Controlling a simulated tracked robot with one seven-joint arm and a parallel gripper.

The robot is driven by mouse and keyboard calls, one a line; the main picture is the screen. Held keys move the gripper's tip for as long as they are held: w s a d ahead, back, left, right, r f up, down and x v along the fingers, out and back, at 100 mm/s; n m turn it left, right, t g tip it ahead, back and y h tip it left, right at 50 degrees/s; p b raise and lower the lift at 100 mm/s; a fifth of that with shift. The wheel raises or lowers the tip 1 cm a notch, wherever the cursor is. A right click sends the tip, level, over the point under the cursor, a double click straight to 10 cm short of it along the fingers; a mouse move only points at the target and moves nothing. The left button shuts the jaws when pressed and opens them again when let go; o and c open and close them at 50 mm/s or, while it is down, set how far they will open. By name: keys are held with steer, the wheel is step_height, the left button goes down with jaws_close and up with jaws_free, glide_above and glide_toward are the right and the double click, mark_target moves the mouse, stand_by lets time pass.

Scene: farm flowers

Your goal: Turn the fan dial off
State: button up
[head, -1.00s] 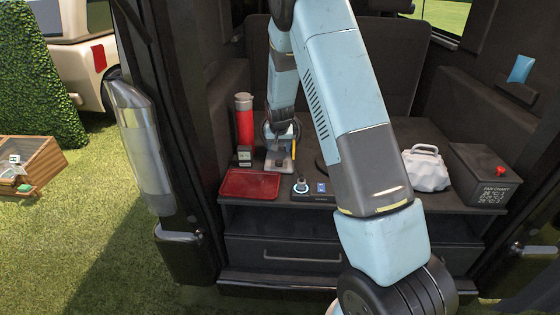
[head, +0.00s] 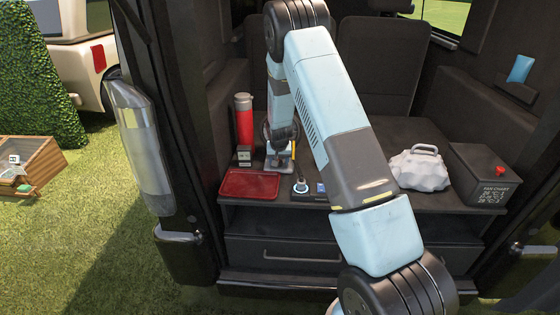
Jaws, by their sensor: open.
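A round silver dial (head: 301,187) sits on the left part of a small black panel on the vehicle's rear deck. A small blue display (head: 320,187) is to its right on the same panel. My gripper (head: 280,166) points down just behind and to the left of the dial, apart from it in the picture. It is open; its fingers are small and partly hidden by my wrist, and I see nothing held. The exact height of the fingertips over the deck is hard to tell.
A red tray (head: 250,184) lies left of the dial. A red cylinder (head: 244,120) stands behind it. A grey-white lumpy object with a handle (head: 419,170) and a dark box lettered "FAN CHART" with a red button (head: 488,182) are at right. A drawer (head: 290,255) is below the deck.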

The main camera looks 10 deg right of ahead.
steer(key=c, duration=1)
steer(key=shift+d, duration=0.35)
steer(key=shift+a, duration=0.25)
steer(key=shift+n, duration=0.5)
steer(key=shift+d+n+y, duration=0.15)
steer(key=shift+n+y, duration=0.35)
steer(key=shift+n, duration=0.4)
steer(key=shift+n+y, duration=0.7)
steer(key=shift+n, duration=1.1)
